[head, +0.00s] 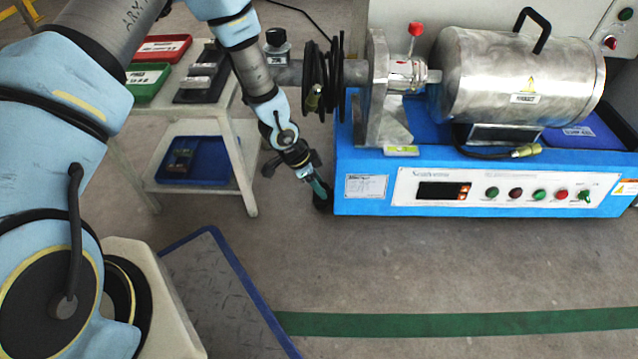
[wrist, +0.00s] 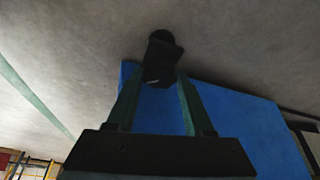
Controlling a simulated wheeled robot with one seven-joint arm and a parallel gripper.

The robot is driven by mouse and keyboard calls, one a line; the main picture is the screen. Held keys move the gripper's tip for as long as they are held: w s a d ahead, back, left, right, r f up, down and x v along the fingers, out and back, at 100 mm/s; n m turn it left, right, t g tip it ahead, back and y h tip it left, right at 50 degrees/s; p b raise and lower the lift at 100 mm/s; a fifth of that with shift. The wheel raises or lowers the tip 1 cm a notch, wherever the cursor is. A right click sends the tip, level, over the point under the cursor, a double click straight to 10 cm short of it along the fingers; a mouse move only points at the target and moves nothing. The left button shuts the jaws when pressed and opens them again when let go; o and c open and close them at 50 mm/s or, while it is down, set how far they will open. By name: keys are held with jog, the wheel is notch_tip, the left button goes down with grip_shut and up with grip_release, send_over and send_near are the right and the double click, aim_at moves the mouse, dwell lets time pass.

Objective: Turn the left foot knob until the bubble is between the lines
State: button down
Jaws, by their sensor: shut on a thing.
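The black left foot knob (head: 321,203) is under the front left corner of the blue machine (head: 345,150). It also shows in the wrist view (wrist: 162,60). My gripper (head: 318,190) reaches down to it, and in the wrist view its two green fingers (wrist: 163,82) are closed on opposite sides of the knob. A small yellow-green strip (head: 401,150), which looks like the level, lies on the machine's top near the front left. The bubble and its lines are too small to make out.
A white two-shelf cart (head: 188,127) with trays stands left of my arm. A blue-edged mat or plate (head: 215,285) lies at the lower left. The floor in front, with a green stripe (head: 420,324), is clear.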

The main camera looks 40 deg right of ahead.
jog(key=shift+s+r+n+p, duration=0.15)
jog(key=shift+n+p, duration=0.3)
jog(key=shift+n, duration=0.25)
jog(key=shift+n+t, duration=0.4)
jog(key=shift+c, duration=1.5)
grip_release()
jog(key=p+v, duration=0.5)
jog(key=v, duration=0.5)
jog(key=shift+a+r, duration=0.15)
jog(key=shift+a, duration=0.2)
